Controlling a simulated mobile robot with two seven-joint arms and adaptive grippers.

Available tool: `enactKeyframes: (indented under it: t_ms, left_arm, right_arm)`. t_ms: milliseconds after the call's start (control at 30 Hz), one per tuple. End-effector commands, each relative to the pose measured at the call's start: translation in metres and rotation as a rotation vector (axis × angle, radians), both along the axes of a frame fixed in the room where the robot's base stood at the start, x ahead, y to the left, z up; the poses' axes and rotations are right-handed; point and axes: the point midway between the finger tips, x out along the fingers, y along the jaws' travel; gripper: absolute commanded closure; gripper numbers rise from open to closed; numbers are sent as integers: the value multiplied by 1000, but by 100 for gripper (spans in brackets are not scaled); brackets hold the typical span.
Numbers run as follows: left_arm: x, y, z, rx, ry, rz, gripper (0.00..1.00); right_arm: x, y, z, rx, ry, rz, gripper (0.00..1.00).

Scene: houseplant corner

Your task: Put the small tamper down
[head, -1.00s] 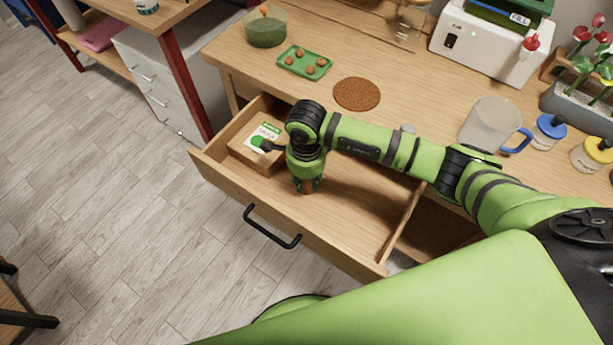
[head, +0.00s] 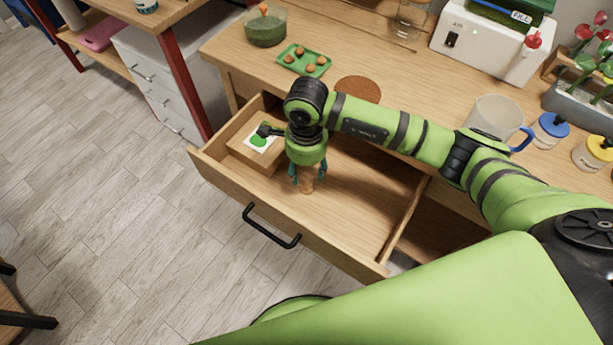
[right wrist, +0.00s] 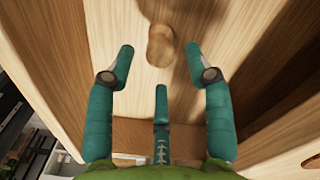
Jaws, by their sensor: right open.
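The small wooden tamper (head: 306,185) appears to stand upright on the floor of the open drawer (head: 352,208). My right gripper (head: 308,172) is just above it, pointing down, with its teal fingers spread and apart from it. In the right wrist view the tamper (right wrist: 160,46) shows between the open fingertips, with clear gaps on both sides. My left gripper is in neither view.
A wooden box with a green-and-white label (head: 259,138) sits at the drawer's left end. A divider (head: 408,220) bounds the right side. On the desktop are a brown round mat (head: 358,89), a green tray (head: 304,61) and a mug (head: 494,118).

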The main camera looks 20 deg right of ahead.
Motion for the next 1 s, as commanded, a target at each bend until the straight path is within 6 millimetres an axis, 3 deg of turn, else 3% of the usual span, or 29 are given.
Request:
enactKeyframes:
  t_ms: [200,400,1000]
  left_arm:
    - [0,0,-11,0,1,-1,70]
    - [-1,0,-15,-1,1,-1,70]
    - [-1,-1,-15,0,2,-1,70]
  right_arm:
    - [1,0,45,1,-4,1,48]
    - [1,0,69,-1,-1,0,48]
    - [0,0,74,-1,1,-1,48]
